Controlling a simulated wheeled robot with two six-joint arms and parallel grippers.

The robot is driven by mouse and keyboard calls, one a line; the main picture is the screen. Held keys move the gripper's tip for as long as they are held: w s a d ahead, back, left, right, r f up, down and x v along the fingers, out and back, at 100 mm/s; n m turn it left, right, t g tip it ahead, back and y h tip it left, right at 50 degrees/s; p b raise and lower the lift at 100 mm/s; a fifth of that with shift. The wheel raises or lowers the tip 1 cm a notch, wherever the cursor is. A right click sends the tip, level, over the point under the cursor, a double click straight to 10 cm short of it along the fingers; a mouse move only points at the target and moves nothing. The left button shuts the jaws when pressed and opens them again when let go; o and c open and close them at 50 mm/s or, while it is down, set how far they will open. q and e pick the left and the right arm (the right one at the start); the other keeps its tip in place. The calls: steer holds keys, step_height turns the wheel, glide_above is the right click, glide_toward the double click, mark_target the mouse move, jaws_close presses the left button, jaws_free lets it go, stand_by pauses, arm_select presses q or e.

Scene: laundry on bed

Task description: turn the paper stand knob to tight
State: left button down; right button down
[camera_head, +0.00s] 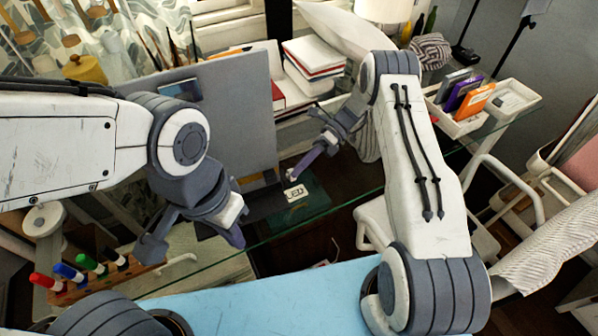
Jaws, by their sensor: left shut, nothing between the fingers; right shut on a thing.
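A large grey upright board (232,115), which may be the paper stand, stands at the middle left. My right gripper (300,168) reaches in from the right beside the board's lower right edge. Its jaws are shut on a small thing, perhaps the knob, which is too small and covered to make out. A small pale piece (291,175) shows at its fingertips, just above a white label marked LED (295,193).
A glass shelf edge (330,212) crosses the middle. A white tray with colourful packets (474,99) is at the right. Stacked books (315,60) stand behind. Several markers (88,263) are at lower left, and a pale blue surface (270,300) is in front.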

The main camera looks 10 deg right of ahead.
arm_select(q)
steer(key=shift+f+b, duration=0.65)
steer(key=shift+f, duration=0.15)
arm_select(e)
steer(key=shift+w+f+m+g, duration=0.1)
steer(key=shift+m+g, duration=0.4)
steer(key=shift+m, duration=0.2)
steer(key=c, duration=0.7)
jaws_free()
steer(key=shift+c, duration=0.2)
arm_select(q)
steer(key=shift+f, duration=0.1)
arm_select(e)
steer(key=shift+d, duration=0.1)
